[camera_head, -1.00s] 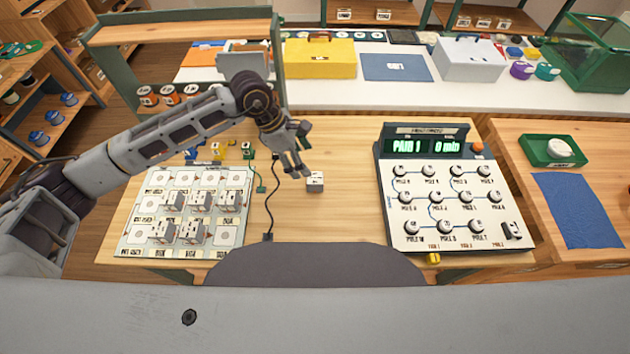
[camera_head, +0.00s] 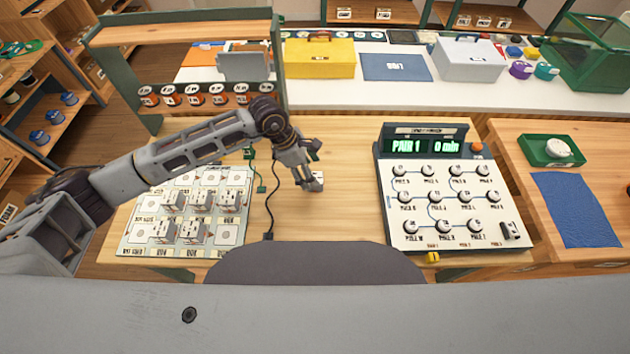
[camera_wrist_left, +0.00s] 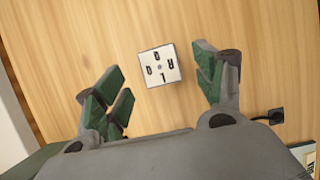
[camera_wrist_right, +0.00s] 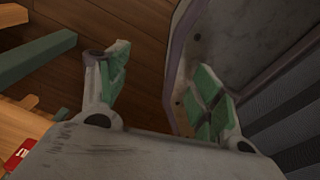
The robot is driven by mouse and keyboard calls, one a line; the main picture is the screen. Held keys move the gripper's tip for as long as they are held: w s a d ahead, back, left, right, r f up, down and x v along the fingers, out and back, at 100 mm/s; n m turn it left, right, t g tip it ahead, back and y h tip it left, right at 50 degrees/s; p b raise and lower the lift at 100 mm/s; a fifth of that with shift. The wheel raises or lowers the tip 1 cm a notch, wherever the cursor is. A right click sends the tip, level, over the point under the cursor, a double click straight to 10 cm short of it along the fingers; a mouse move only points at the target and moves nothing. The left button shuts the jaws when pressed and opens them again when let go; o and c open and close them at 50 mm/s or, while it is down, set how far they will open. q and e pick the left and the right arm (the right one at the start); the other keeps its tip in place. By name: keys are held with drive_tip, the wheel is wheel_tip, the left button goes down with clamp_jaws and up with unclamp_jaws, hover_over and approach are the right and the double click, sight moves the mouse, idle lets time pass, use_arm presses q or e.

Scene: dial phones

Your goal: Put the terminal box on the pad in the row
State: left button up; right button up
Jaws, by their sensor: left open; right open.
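The white terminal box (camera_wrist_left: 159,66) with dark letters on its top lies on the wooden table, seen in the left wrist view between and a little beyond my open left fingers. In the head view the terminal box (camera_head: 318,177) is partly hidden behind my left gripper (camera_head: 308,183). The left gripper also shows in its wrist view (camera_wrist_left: 160,88), open and empty. The pad board (camera_head: 185,212) at the table's left carries rows of square pads, several with similar boxes on them. My right gripper (camera_wrist_right: 163,80) is open and empty, away from the table top.
A dial panel (camera_head: 450,190) with a lit display stands right of the terminal box. A dark cable (camera_head: 271,200) runs along the table between the board and the box. A shelf with orange-labelled jars (camera_head: 195,98) stands behind the board. The table between cable and panel is mostly clear.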

use_arm(q)
drive_tip(key=shift+d+f, duration=0.25)
drive_tip(key=shift+f, duration=0.4)
drive_tip(key=shift+p+x, duration=0.45)
drive_tip(key=shift+x, duration=0.55)
drive_tip(key=shift+d+f, duration=0.1)
drive_tip(key=shift+f, duration=0.25)
drive_tip(key=shift+d+f, duration=0.15)
drive_tip(key=shift+f, duration=0.2)
use_arm(e)
drive_tip(key=shift+s+a+r, duration=0.25)
drive_tip(key=shift+s+a, duration=0.1)
drive_tip(key=shift+s, duration=0.1)
drive_tip(key=shift+s+a+r, duration=0.25)
drive_tip(key=shift+s+a, duration=0.05)
drive_tip(key=shift+s, duration=0.15)
drive_tip(key=shift+w, duration=0.35)
use_arm(q)
drive_tip(key=c, duration=1.2)
use_arm(e)
drive_tip(key=shift+w+d, duration=0.1)
use_arm(q)
drive_tip(key=shift+r, duration=0.15)
use_arm(e)
drive_tip(key=shift+d, duration=0.1)
